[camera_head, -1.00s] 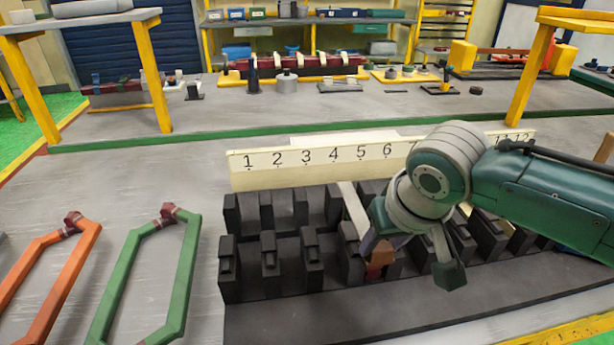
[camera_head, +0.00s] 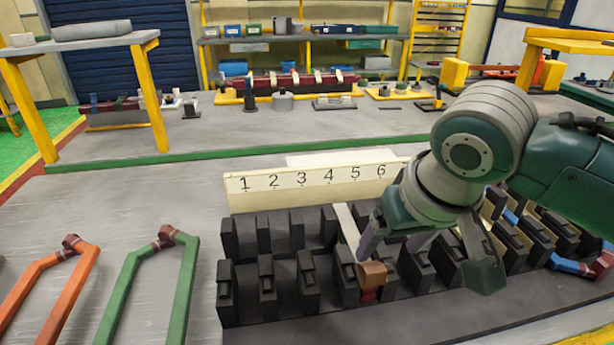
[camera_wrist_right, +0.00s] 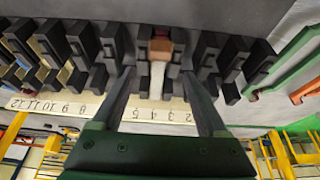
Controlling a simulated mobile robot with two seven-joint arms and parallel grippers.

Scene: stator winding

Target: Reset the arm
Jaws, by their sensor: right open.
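My right gripper (camera_head: 428,258) is open over the black slotted stator block (camera_head: 270,335), with its two fingers spread. In the right wrist view the gripper (camera_wrist_right: 160,75) has its fingers on either side of a pale coil (camera_wrist_right: 157,75), with a gap to each side and nothing gripped. The coil has a brown-red end (camera_head: 372,275) and sits among the black teeth below numbers 4 to 5. The arm hides the right part of the number board in the head view. My left gripper is not in view.
A green coil frame (camera_head: 183,290) and an orange one (camera_head: 75,275) lie on the grey table at left. A number board (camera_head: 310,178) stands behind the block. A blue and red coil (camera_head: 572,265) shows at the block's right.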

